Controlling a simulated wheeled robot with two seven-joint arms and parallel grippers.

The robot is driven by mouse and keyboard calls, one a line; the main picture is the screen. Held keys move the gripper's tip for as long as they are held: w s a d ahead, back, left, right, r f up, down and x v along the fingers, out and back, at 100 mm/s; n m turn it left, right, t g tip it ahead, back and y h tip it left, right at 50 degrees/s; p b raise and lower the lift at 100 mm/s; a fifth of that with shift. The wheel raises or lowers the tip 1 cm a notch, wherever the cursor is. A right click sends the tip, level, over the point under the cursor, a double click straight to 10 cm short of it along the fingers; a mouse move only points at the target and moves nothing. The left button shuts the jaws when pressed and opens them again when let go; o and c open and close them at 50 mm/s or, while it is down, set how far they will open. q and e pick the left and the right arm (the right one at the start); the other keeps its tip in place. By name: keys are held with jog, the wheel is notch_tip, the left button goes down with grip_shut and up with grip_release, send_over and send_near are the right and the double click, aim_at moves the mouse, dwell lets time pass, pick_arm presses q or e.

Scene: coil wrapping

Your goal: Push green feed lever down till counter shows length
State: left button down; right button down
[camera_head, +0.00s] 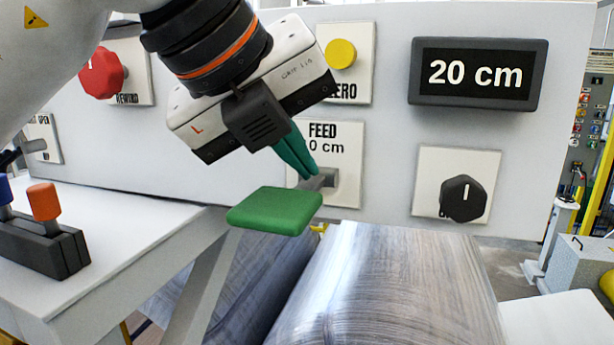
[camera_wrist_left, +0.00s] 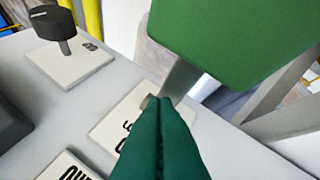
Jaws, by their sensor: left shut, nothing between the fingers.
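The green feed lever (camera_head: 275,210) sticks out from the panel below the FEED label (camera_head: 322,131). Its flat green paddle also fills the upper right of the left wrist view (camera_wrist_left: 235,40). The counter (camera_head: 478,74) reads 20 cm. My left gripper (camera_head: 314,174) is shut and empty, its green fingertips at the lever's grey stem near the panel, behind the paddle. In the left wrist view the shut fingers (camera_wrist_left: 158,105) reach the stem's base; I cannot tell whether they touch it. My right gripper is not in view.
A red rewind knob (camera_head: 101,73), a yellow zero button (camera_head: 341,54) and a black dial (camera_head: 462,198) sit on the panel. A metallic coil (camera_head: 385,285) lies below. A white table (camera_head: 110,250) at left carries a block with orange and blue handles (camera_head: 42,202).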

aim_at(299, 186)
pick_arm(q)
jog(key=shift+f, duration=0.1)
dwell(0.7)
jog(key=shift+r+p, duration=0.45)
jog(key=shift+r, duration=0.6)
jog(key=r+p, duration=0.3)
jog(key=r, duration=0.2)
jog(key=shift+w, duration=0.2)
dwell(0.4)
